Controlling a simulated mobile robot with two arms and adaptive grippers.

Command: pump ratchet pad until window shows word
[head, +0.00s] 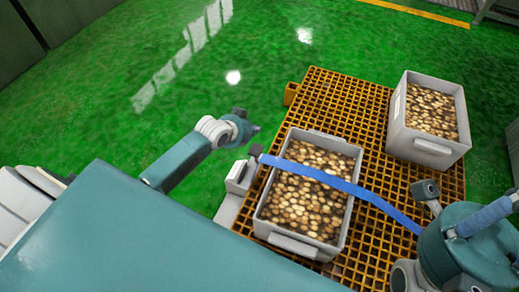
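A grey ratchet unit (238,179) stands at the left edge of the yellow pallet, with a dark block (256,151) on top that may be its pad. A blue strap (320,177) runs from there across the front crate toward the lower right. No window or word can be read. My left gripper (254,129) is small and dark, a little above the ratchet unit in the picture and apparently apart from it. Its fingers are too small to tell open from shut. My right arm (470,248) shows at the lower right; no fingers of its gripper can be made out.
A grey crate (292,246) full of brownish round produce stands on the yellow grated pallet (345,97). A second filled crate (423,149) stands at the back right. A small grey part with a dark face (425,190) is near my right arm. Green floor (110,90) is open at left.

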